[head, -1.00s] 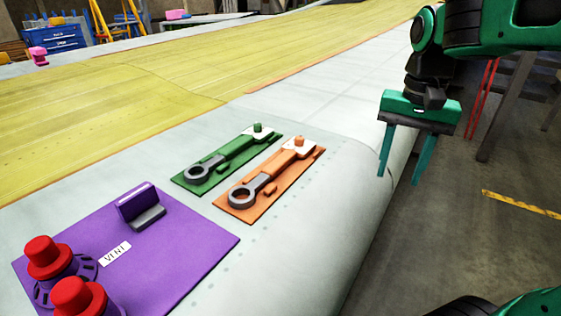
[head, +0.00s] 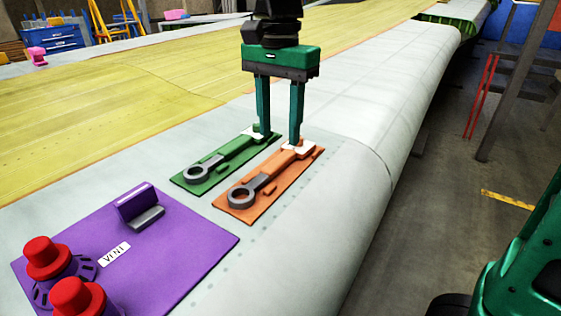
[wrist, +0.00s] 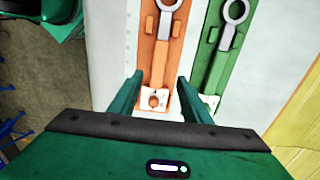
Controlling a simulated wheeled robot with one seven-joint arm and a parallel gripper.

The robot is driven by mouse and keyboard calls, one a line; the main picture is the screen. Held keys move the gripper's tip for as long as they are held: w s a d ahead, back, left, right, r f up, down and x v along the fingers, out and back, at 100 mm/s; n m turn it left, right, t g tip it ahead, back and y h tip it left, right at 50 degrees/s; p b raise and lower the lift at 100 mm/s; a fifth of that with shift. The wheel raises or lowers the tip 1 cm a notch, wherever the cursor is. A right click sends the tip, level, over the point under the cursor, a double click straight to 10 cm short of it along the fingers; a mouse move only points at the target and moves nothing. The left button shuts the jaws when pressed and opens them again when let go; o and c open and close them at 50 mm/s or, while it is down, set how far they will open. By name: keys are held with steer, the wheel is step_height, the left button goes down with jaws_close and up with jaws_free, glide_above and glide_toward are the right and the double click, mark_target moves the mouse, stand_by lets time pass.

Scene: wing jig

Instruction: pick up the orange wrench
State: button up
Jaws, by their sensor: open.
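The orange wrench (head: 275,168), with a grey ring end, lies on an orange base plate (head: 239,211) on the pale wing surface. In the wrist view the orange wrench (wrist: 159,66) appears between my finger tips, its ring end toward the top edge. My gripper (head: 279,139) is open and empty, pointing down over the far ends of the two wrench plates. Its right finger hides part of the orange plate's far end. My gripper also shows in the wrist view (wrist: 159,80). The gap between the finger tips and the wrench is hard to judge.
A green wrench (head: 222,156) on a green plate lies close beside, to the left. A purple panel (head: 190,250) with red knobs (head: 45,257) and an upright purple block (head: 138,205) is at the lower left. The wing edge curves down at the right.

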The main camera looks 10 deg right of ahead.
mark_target(281, 157)
steer(key=shift+d+f, duration=0.2)
steer(key=shift+f, duration=2.8)
jaws_close()
